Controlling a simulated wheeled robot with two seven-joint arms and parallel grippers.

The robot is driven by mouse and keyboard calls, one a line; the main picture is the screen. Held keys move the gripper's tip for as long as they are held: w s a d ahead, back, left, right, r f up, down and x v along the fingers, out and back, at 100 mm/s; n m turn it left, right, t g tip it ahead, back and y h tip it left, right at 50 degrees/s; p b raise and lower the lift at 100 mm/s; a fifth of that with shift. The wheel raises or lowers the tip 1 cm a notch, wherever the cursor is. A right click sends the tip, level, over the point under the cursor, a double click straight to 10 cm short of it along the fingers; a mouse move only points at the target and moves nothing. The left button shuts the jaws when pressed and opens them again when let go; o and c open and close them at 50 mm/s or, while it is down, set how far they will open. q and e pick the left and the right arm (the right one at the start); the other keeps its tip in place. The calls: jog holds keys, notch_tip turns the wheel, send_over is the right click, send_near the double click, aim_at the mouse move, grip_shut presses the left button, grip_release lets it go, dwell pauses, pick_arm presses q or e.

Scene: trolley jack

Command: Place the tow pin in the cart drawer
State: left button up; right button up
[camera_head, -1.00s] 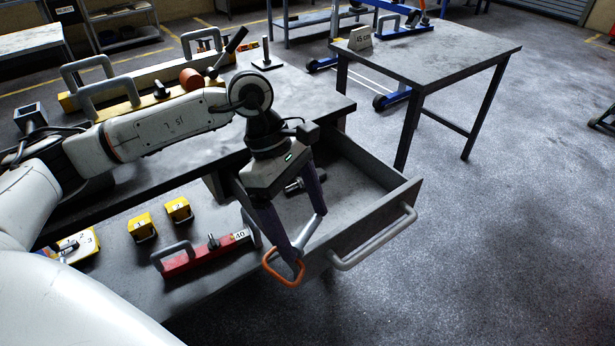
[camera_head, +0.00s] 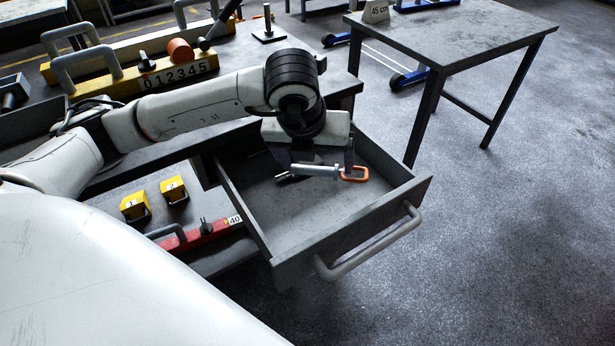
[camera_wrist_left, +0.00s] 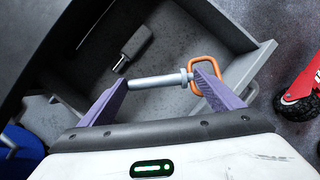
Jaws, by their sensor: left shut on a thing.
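The tow pin (camera_head: 315,171) is a grey rod with an orange loop handle at one end. My left gripper (camera_head: 318,168) is shut on it, with the rod spanning between the two purple fingers in the left wrist view (camera_wrist_left: 157,81). The orange loop sticks out past one finger. The pin is over the open cart drawer (camera_head: 330,207), within its walls as seen from the head; its height above the drawer floor is hard to tell. The drawer also shows in the left wrist view (camera_wrist_left: 185,45). My right gripper is not in view.
A dark-handled tool (camera_wrist_left: 136,42) lies in the drawer. The drawer's front has a grey bar handle (camera_head: 372,245). Yellow numbered blocks (camera_head: 134,206) and a red bar (camera_head: 205,234) are on the lower shelf. A separate table (camera_head: 450,32) stands behind right.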

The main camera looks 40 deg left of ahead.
aim_at(314, 173)
pick_arm(q)
notch_tip(314, 173, down, 4)
jog(key=shift+s+r, duration=0.1)
jog(key=shift+s, duration=0.05)
notch_tip(314, 173, down, 5)
jog(key=shift+f, duration=0.15)
jog(key=o, duration=1.2)
jog(key=shift+c, duration=0.2)
jog(key=v, duration=1.2)
